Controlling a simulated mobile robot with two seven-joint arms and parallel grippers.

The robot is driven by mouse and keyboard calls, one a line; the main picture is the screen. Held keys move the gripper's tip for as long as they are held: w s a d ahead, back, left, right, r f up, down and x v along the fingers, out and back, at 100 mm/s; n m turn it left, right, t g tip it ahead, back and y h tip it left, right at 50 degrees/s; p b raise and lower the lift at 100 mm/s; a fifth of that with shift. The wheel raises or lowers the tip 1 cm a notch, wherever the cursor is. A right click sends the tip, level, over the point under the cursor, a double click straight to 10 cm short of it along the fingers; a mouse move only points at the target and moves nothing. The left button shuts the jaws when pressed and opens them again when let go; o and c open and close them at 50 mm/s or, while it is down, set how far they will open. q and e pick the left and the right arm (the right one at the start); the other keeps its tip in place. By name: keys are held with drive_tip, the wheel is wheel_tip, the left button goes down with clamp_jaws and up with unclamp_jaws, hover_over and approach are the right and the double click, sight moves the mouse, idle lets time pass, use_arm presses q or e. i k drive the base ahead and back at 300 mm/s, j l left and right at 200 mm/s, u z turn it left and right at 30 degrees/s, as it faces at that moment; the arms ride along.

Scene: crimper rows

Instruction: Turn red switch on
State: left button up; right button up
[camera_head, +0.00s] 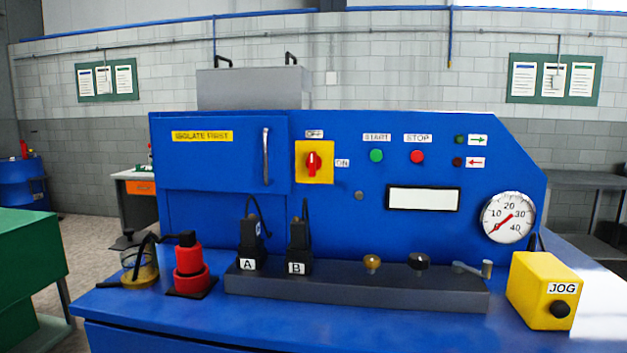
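The red switch (313,163) is a red rotary knob on a yellow plate (299,175) on the blue machine panel. Its handle stands upright, towards the small label above the plate, which seems to read OFF. An ON label (342,163) is to the right of the plate. Neither of my grippers shows in the head view, and nothing touches the switch.
A door with a vertical handle (266,156) is left of the switch. Green START (376,155) and red STOP (417,157) buttons are to its right. Below stand black plugs A (247,262) and B (297,266), a red cylinder (190,270) and a yellow JOG box (545,290).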

sight(314, 162)
drive_tip(key=j+u, duration=0.35)
drive_tip(key=j, duration=0.35)
drive_tip(key=i+j+u, duration=0.15)
drive_tip(key=j+u, duration=0.15)
drive_tip(key=j, duration=0.35)
